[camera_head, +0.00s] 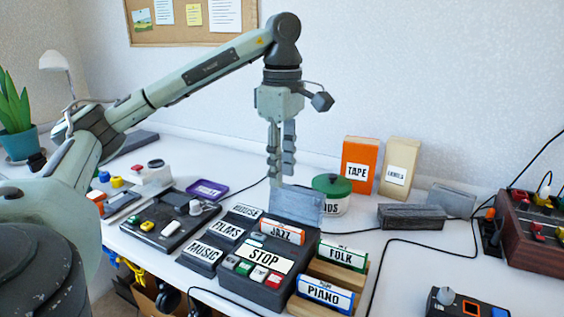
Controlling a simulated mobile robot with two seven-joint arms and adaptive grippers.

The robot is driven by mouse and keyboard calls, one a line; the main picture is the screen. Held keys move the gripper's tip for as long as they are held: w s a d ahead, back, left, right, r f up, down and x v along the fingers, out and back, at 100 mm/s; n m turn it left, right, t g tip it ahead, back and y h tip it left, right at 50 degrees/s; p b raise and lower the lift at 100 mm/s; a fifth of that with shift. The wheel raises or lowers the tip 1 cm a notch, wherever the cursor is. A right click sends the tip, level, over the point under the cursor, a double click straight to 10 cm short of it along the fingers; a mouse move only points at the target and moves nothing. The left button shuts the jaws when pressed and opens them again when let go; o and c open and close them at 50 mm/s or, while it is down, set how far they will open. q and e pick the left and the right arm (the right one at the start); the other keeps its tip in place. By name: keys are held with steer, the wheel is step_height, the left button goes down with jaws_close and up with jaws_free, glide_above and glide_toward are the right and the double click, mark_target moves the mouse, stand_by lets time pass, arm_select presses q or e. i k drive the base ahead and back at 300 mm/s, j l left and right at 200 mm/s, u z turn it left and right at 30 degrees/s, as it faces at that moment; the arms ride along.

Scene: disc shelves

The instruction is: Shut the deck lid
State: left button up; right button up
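The deck (225,277) is a dark unit on the white table, with a STOP label and coloured buttons along its front. Its lid (308,206), a translucent grey-blue panel, stands raised at the back of the deck. An orange disc case labelled JAZZ (281,231) sits in front of the lid. My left gripper (279,181) points down just above and behind the lid's left part. Its fingers are seen nearly edge-on, so whether they are open is unclear. Contact with the lid cannot be told. My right gripper is out of view.
FOLK (343,254) and PIANO (325,294) cases stand in a wooden rack right of the deck. A green-lidded jar (331,190), an orange TAPE box (360,164) and a grey block (411,217) lie behind. A dark control panel (171,221) is left. Cables cross the table.

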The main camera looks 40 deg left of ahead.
mark_target(299, 202)
steer(key=k+j, duration=0.7)
steer(key=k, duration=0.15)
steer(key=k+j, duration=0.7)
steer(key=k, duration=0.2)
